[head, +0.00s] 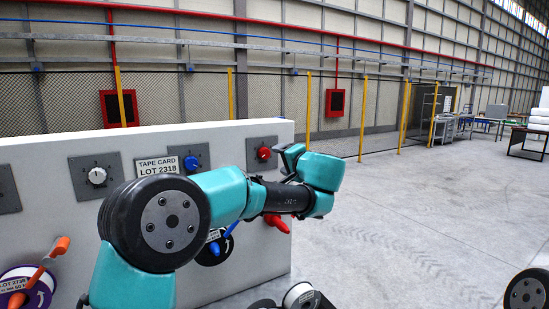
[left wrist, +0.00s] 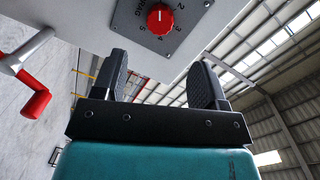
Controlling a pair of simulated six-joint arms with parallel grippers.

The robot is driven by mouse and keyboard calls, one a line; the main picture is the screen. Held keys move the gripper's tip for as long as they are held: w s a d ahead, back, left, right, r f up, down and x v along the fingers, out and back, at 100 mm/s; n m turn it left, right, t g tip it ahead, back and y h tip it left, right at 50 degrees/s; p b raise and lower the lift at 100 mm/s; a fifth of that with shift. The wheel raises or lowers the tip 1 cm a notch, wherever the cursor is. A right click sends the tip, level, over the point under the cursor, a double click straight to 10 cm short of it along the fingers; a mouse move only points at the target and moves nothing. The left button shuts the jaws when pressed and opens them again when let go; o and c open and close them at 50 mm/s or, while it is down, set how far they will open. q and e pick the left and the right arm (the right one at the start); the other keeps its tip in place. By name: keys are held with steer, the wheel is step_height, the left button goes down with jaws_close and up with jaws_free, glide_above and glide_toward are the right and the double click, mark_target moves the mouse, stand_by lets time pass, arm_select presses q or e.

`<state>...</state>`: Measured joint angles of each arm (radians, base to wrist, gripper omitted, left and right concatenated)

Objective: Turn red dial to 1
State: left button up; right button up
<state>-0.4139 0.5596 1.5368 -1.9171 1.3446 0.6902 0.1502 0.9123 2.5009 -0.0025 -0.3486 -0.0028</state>
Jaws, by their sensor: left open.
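The red dial (head: 263,153) sits on a grey plate at the right end of the white panel's face. In the left wrist view the red dial (left wrist: 160,19) is near the top, with numbers printed around it and a white mark on its knob. Which number the mark points to is hard to tell. My left gripper (head: 288,157) is just right of the dial in the head view, partly hidden by its own wrist. In the left wrist view its two fingers (left wrist: 162,78) are apart and empty, with the dial beyond their tips, not touched.
The white panel (head: 140,145) also carries a white dial (head: 97,176), a blue dial (head: 191,163), a tape card label (head: 166,165), and red (head: 276,222), blue (head: 214,248) and orange (head: 60,246) crank handles. The floor right of the panel is clear.

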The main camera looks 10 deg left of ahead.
arm_select(q)
steer(key=v, duration=0.8)
